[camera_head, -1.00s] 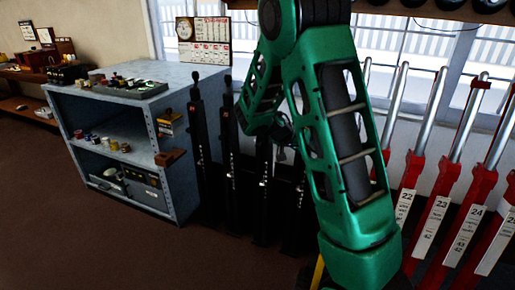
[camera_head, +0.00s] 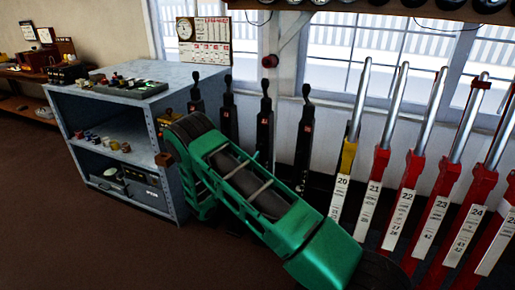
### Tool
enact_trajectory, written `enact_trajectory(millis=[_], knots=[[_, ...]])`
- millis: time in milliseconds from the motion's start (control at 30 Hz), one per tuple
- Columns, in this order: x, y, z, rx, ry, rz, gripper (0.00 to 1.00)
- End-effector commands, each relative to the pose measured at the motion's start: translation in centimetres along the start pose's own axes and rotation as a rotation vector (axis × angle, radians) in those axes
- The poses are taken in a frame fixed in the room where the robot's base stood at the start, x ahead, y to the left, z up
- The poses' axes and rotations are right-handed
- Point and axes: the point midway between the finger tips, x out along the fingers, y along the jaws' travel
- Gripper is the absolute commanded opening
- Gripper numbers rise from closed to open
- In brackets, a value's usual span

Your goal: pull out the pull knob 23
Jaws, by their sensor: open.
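A red lever with a plate reading 23 (camera_head: 430,226) stands upright in the row at the right, with a bare silver handle (camera_head: 434,108). I cannot make out any separate knob marked 23. Several black posts with dark knobs on top (camera_head: 264,128) stand left of the numbered levers; their small red labels are too small to read. My green arm reaches from the bottom centre up and left, its elbow in front of the lower parts of the leftmost black posts. My gripper does not show; it is out of sight behind or below the arm.
A yellow lever with plate 20 (camera_head: 340,190) and red levers with plates 21 (camera_head: 369,200), 22 (camera_head: 398,222) and 24 (camera_head: 467,232) stand close together. A grey shelf cabinet (camera_head: 185,180) stands left of the posts. The brown floor (camera_head: 90,245) at the lower left is clear.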

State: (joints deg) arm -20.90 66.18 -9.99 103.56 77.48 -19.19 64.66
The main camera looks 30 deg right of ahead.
Motion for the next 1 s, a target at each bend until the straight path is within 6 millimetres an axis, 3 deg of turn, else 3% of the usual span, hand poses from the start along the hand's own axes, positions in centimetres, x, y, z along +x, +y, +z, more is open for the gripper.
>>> enact_trajectory(millis=[600,800,1000], knots=[[9.1,0.1,0.0,0.001,0.001,0.002,0.41],[10.5,0.1,0.0,-0.001,0.001,0.002,0.41],[10.7,0.1,0.0,-0.001,0.001,0.001,0.41]])
